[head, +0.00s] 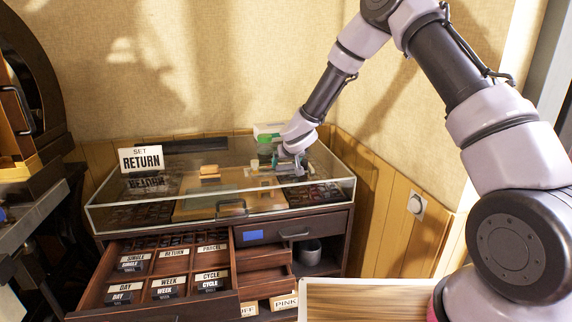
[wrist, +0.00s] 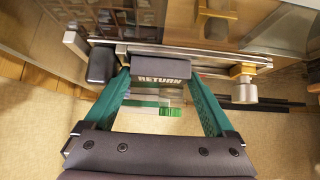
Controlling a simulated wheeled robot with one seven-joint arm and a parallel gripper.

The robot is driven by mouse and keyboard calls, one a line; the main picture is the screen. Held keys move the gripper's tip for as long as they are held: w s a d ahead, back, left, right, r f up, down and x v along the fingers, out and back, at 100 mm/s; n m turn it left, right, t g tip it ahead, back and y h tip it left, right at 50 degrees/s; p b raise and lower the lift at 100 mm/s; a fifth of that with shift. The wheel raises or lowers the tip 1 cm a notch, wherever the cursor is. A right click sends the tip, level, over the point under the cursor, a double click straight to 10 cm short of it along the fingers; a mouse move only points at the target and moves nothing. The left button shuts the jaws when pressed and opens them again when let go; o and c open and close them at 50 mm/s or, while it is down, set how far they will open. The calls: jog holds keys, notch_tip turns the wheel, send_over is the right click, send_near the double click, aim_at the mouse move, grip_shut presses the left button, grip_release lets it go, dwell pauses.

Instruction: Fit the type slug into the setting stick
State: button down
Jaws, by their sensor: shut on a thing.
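My gripper (head: 288,160) is over the right part of the glass-sided cabinet top. In the wrist view its green fingers (wrist: 158,76) are shut on a dark type slug marked RETURN (wrist: 160,70). The setting stick (wrist: 205,57), a metal rail with a knob at its right end and a dark block at its left, lies just beyond the slug. The slug overlaps the rail's near edge in this view; I cannot tell whether they touch. In the head view the stick (head: 262,172) is small and partly hidden by my gripper.
The open drawer (head: 100,292) below holds slugs in labelled compartments; no slug shows in the RETURN one (head: 172,265). Glass walls (head: 345,190) edge the cabinet top. A wooden board (head: 370,298) is at front right.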

jog(key=shift+s+f, duration=0.1)
jog(key=shift+f, duration=0.2)
